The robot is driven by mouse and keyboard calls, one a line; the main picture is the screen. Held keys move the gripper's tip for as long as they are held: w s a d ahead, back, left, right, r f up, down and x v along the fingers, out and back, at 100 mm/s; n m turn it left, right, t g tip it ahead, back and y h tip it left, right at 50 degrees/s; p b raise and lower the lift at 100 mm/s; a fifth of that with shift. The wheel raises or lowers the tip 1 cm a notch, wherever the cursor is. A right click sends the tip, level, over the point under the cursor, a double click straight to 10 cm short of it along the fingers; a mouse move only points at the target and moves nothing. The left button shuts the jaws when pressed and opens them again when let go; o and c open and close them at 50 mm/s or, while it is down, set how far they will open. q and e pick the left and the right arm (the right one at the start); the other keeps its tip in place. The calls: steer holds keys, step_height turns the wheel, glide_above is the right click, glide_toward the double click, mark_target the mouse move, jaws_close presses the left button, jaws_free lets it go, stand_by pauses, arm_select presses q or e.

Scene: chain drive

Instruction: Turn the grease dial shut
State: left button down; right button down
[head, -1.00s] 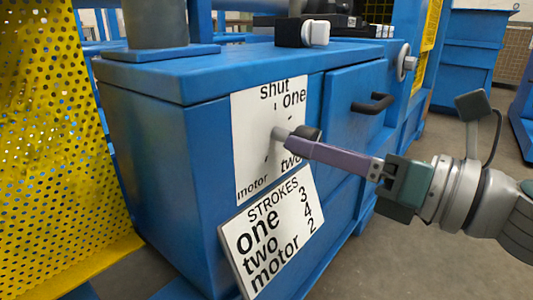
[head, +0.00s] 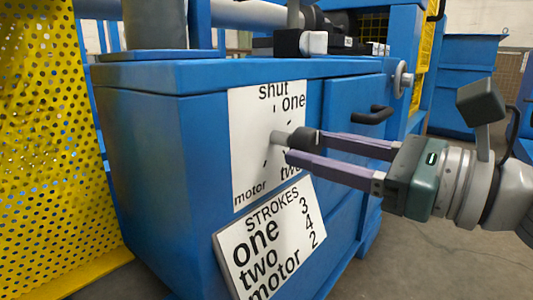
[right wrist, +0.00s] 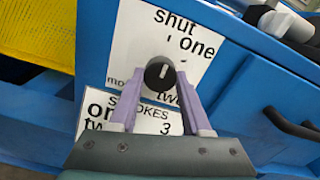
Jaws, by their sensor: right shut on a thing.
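The grease dial is a black round knob (head: 304,139) on a grey shaft, standing out from a white label plate (head: 243,150) on the front of a blue cabinet. The plate reads shut, one, two and motor around the dial, with shut at the top. My right gripper (head: 303,146) comes in from the right with its two purple fingers shut on the knob. In the right wrist view the knob (right wrist: 160,74) sits between the fingertips and has a short white mark, roughly toward the upper right. My left gripper is not in view.
A STROKES sign (head: 270,240) leans below the dial plate, listing one 3, two 4, motor 2. A drawer handle (head: 372,115) sticks out right of the dial. A yellow perforated panel (head: 55,130) stands at the left. Open floor lies at the lower right.

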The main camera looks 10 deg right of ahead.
stand_by(0.5)
steer(key=shift+c, duration=1.8)
jaws_free()
steer(key=v, duration=1)
